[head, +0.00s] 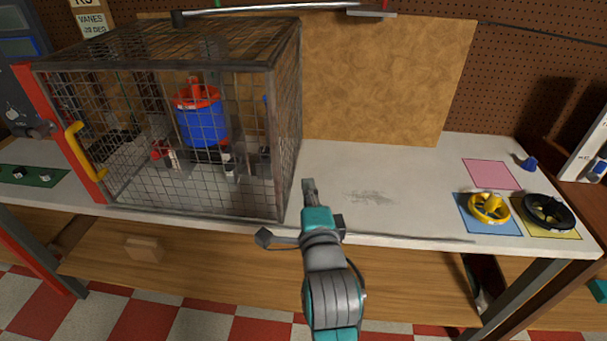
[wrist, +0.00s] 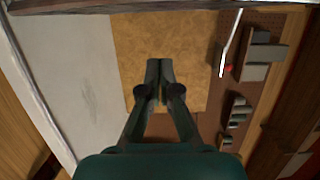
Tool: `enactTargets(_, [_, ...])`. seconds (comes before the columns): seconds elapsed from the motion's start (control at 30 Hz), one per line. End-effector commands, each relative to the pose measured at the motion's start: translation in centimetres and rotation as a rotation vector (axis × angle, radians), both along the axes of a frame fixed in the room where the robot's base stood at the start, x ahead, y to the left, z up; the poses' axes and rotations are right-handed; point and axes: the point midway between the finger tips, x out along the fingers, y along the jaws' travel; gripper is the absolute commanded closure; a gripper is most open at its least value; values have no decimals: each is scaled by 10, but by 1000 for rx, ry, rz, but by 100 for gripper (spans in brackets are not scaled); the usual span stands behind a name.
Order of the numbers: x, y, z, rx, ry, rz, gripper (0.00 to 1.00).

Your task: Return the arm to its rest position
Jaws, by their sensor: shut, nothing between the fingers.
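My gripper (head: 309,187) is in front of the white bench, just right of the wire cage, with its fingers pointing toward the back board. In the wrist view my gripper (wrist: 160,72) shows its two fingers together, shut and empty. My arm comes up from the bottom of the head view in teal and grey. The wire cage (head: 283,130) has a red frame edge and a yellow handle (head: 75,150) at its left. Inside it stands a blue and red ducted unit (head: 203,120), seen through the mesh.
The white bench (head: 420,190) is clear right of the cage. At its right end, a yellow rotor (head: 488,208) sits on a blue mat and a black rotor (head: 548,211) on a yellow mat. A pink mat (head: 490,173) is bare, beside a small blue part (head: 527,163).

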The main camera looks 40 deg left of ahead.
Motion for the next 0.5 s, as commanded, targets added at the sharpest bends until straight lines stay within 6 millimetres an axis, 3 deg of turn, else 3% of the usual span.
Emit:
enactTargets(0.2, [-15,-17,0,0,0,-1,100])
enactTargets(0.5, [-17,-21,-1,-2,-1,-2,100])
